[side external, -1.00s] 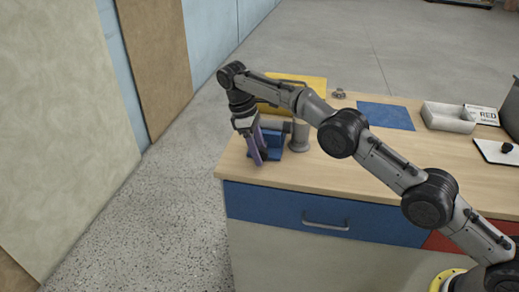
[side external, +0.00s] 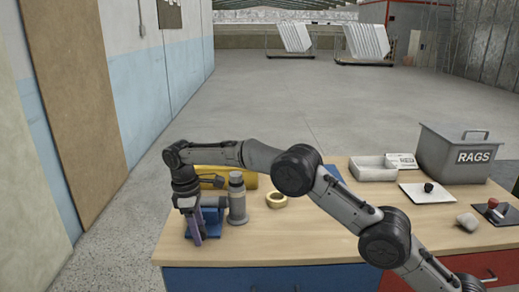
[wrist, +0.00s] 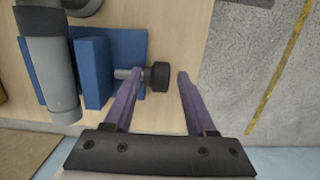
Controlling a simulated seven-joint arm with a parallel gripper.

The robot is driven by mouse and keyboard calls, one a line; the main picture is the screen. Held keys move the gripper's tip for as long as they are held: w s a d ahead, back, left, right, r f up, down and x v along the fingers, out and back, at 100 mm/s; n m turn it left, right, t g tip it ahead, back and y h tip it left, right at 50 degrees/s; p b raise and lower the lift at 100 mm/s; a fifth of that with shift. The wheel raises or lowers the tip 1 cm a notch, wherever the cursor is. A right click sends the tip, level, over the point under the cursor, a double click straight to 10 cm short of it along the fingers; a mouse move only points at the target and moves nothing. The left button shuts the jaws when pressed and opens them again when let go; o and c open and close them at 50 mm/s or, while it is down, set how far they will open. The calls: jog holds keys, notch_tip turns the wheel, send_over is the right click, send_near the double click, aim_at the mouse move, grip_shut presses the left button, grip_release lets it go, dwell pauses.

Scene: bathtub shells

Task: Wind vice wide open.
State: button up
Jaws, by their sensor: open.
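The blue vice (side external: 212,222) is at the left front end of the wooden bench, partly hidden by my gripper (side external: 196,238). In the wrist view the vice (wrist: 95,73) shows a blue base and an upright blue jaw block. A thin metal screw runs out of the block to a black knob (wrist: 158,78). My gripper (wrist: 160,73) is open, its purple fingers on either side of the knob. The left finger is by the screw and the knob's left face; contact is unclear. The right finger stands clear of the knob.
A tray (side external: 372,170), RAGS bin (side external: 460,155) and red-knobbed plate (side external: 495,212) are farther right. Bench edges are near the vice.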

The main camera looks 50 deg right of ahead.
jog(key=shift+s+d+t+y, duration=0.2)
jog(key=shift+t+y, duration=0.85)
jog(key=shift+s+d+t+y, duration=0.15)
jog(key=shift+t+y, duration=0.9)
jog(key=a+v, duration=0.1)
jog(key=v, duration=1.7)
jog(key=s+d+r+t, duration=0.2)
jog(key=s+r, duration=0.7)
jog(key=s, duration=0.1)
jog(key=shift+d+m+t, duration=0.3)
jog(key=shift+r, duration=0.2)
jog(key=w+a+f+n+y, duration=0.3)
jog(key=w+f, duration=0.2)
jog(key=w, duration=0.1)
jog(key=w+d+f+m, duration=0.2)
jog(key=d+f, duration=0.1)
jog(key=f, duration=0.9)
jog(key=shift+t, duration=0.3)
jog(key=x, duration=1.3)
jog(key=shift+w+a+f, duration=0.1)
jog(key=shift+w+a, duration=0.1)
